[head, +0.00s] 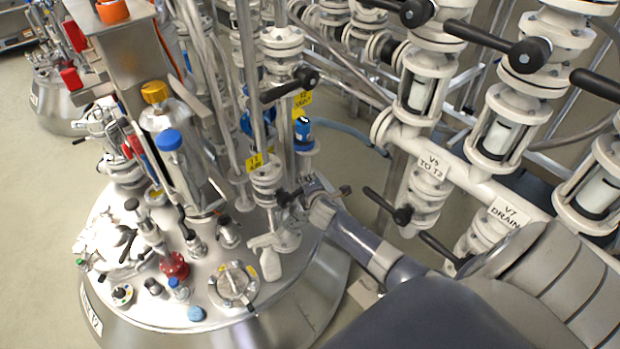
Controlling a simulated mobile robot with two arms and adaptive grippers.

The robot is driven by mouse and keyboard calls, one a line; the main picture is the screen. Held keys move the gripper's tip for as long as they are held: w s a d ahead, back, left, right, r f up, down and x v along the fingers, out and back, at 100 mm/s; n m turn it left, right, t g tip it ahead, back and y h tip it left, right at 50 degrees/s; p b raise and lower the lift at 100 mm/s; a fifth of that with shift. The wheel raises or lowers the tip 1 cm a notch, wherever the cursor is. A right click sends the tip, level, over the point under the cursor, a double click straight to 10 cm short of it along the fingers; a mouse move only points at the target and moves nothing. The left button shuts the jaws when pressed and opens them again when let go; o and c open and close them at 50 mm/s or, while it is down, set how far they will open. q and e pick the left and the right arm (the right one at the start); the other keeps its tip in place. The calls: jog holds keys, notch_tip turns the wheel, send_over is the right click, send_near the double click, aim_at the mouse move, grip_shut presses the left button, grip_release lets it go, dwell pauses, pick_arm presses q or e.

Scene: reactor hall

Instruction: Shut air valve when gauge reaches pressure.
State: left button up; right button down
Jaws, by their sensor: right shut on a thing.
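My right arm comes in from the lower right and reaches over the rim of the steel reactor lid (205,262). My right gripper (294,195) is at a white valve column (267,180) on the lid and is shut on a small dark valve handle (283,198), mostly hidden by the fingers. A small round dial (122,294), possibly the gauge, sits at the lid's left front; its reading is too small to tell. Another black lever valve (290,84) stands above, near yellow tags (302,99). I cannot tell which valve is the air valve. My left gripper is out of view.
A white pipe manifold with black levers and labels "V5 to T3" (432,166) and "V7 drain" (507,214) stands on the right. Open floor (40,200) lies at left.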

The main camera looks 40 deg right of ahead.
jog(key=shift+s+f, duration=0.2)
jog(key=shift+f, duration=0.25)
jog(key=c, duration=1.5)
grip_release()
jog(key=shift+o, duration=0.2)
jog(key=shift+w+r, duration=0.1)
jog(key=shift+w, duration=0.05)
jog(key=shift+r, duration=0.1)
jog(key=shift+s+a+r, duration=0.15)
jog(key=shift+s, duration=0.1)
jog(key=v, duration=1.1)
jog(key=shift+s, duration=0.2)
